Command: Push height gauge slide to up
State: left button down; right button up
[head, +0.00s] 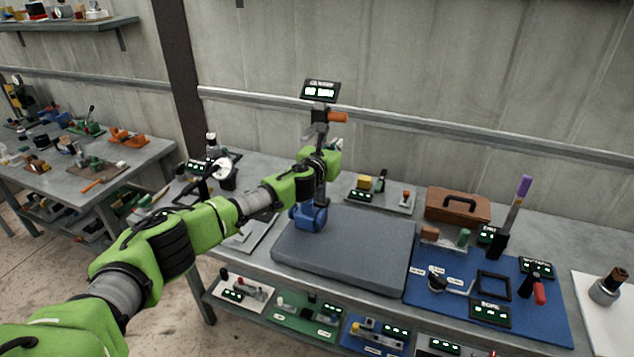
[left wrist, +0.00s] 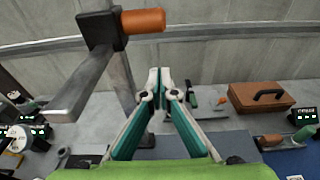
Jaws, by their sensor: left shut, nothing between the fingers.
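The height gauge stands on the grey surface plate (head: 345,250), with a blue base (head: 308,217) and an upright grey column. Its slide (head: 319,115) is high on the column, with an orange knob (head: 337,117) and a display (head: 320,90) above. In the left wrist view the slide (left wrist: 98,30) and orange knob (left wrist: 143,20) show above and left of my left gripper (left wrist: 158,80). The gripper is shut and empty, below the slide and close to the column (left wrist: 122,85); contact cannot be told. My right gripper is not in view.
A dial gauge (head: 223,170) stands left of the plate. A brown case (head: 458,204) and a blue mat (head: 430,283) with several tools lie to the right. A rail (head: 450,135) runs along the wall behind. The plate's middle is clear.

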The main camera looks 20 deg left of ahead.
pick_arm(q)
jog(key=s+r+b, duration=0.3)
jog(key=s, duration=1.6)
jog(key=shift+a+r, duration=0.15)
jog(key=shift+a, duration=0.25)
